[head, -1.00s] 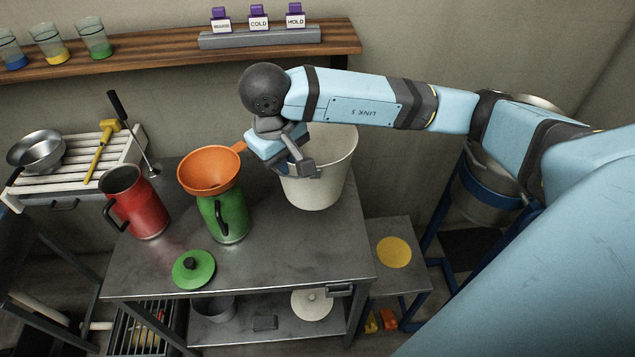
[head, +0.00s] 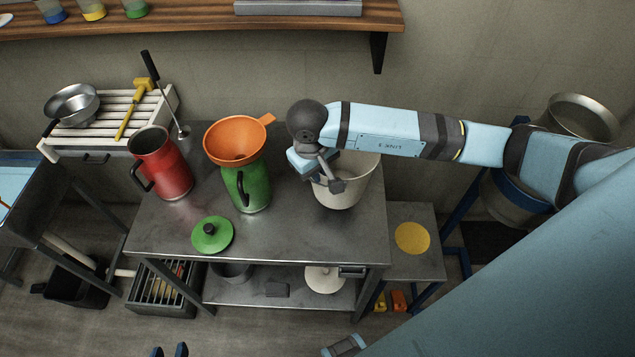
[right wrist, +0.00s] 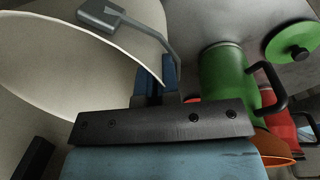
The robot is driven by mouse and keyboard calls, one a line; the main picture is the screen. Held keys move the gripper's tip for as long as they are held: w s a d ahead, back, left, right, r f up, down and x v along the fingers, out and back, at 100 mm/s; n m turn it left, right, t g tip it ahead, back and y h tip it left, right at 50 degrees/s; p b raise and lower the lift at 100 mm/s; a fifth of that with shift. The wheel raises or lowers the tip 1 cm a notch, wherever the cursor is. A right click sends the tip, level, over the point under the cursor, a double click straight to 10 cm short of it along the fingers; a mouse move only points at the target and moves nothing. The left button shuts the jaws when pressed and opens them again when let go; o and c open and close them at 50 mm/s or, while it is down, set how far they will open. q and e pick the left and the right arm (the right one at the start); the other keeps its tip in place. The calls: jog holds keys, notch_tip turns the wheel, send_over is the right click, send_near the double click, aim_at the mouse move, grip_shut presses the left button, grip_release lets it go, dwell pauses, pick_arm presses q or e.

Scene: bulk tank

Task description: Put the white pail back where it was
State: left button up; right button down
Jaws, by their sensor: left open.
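The white pail (head: 352,188) is upright at the right side of the grey metal table (head: 300,232). I cannot tell if its base touches the tabletop. My right gripper (head: 327,178) is at the pail's left side, shut on its grey handle. In the right wrist view the pail (right wrist: 75,65) fills the left, and the grey handle (right wrist: 150,32) runs down to the closely spaced fingers (right wrist: 158,85).
A green jug (head: 245,190) with an orange funnel (head: 236,142), a red jug (head: 165,170) and a green lid (head: 212,235) stand left of the pail. A low side stand with a yellow disc (head: 412,238) is at the right. The table's front right is clear.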

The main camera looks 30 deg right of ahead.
notch_tip(320, 180, down, 6)
jog(key=shift+f+p, duration=0.2)
jog(key=shift+p, duration=0.2)
jog(key=shift+f, duration=0.2)
jog(key=c, duration=1.4)
grip_release()
jog(key=shift+o, duration=0.2)
jog(key=shift+r, duration=0.1)
